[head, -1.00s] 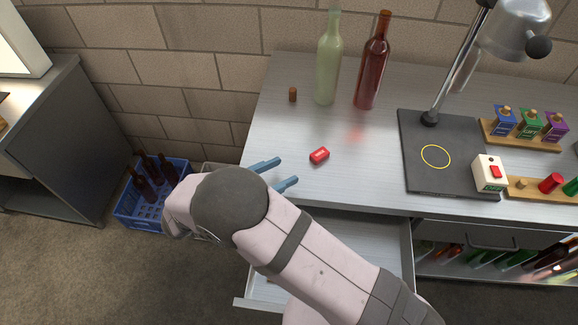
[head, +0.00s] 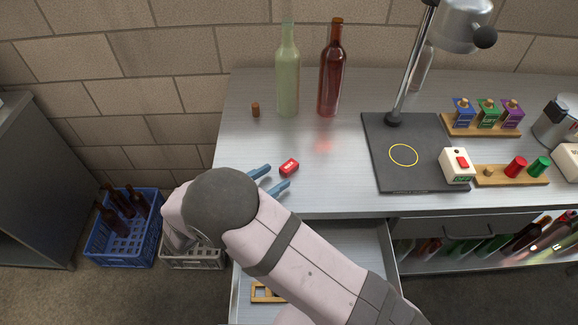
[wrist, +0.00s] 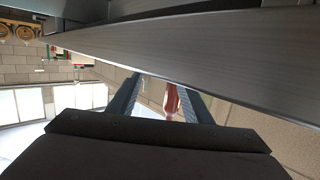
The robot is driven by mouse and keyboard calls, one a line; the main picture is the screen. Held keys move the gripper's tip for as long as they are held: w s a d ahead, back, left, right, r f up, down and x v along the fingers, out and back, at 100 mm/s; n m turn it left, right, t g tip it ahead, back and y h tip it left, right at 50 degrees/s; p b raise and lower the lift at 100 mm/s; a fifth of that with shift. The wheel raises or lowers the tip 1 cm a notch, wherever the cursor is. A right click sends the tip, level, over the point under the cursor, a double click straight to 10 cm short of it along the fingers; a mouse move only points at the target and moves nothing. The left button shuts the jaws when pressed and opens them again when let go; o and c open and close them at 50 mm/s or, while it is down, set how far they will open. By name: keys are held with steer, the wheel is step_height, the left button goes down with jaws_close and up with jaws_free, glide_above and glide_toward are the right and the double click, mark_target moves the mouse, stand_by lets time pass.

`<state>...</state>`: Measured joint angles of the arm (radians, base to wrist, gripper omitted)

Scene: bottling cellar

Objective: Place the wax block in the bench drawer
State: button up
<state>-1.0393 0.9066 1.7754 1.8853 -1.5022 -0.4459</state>
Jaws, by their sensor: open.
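The red wax block (head: 289,168), with a pale label, lies on the metal bench top near its front left. My gripper (head: 279,177) is open, its two blue fingers reaching over the bench's front edge. The block is just beyond the fingertips, not held. In the wrist view both fingers (wrist: 162,100) show apart, with a red shape between them that I cannot identify for certain. The bench drawer (head: 340,250) is pulled open below the bench top; my arm covers much of it.
A wooden frame-like item (head: 265,292) lies in the drawer. A cork (head: 255,110), a green bottle (head: 288,75) and a red bottle (head: 331,75) stand behind the block. A dark lamp base (head: 415,175) is to the right. Crates (head: 125,255) stand on the floor left.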

steer(key=shift+p+x, duration=0.9)
steer(key=shift+x, duration=1.15)
steer(key=shift+w+d, duration=0.35)
steer(key=shift+w, duration=0.15)
steer(key=c, duration=1.1)
steer(key=shift+c, duration=0.2)
steer(key=shift+r, duration=0.15)
steer(key=shift+r+b, duration=0.5)
steer(key=shift+r, duration=4.35)
step_height(320, 180, up, 5)
steer(key=p, duration=0.5)
glide_above(285, 169)
steer(key=shift+s+a+f, duration=0.1)
steer(key=shift+a+f, duration=0.05)
steer(key=shift+f, duration=0.05)
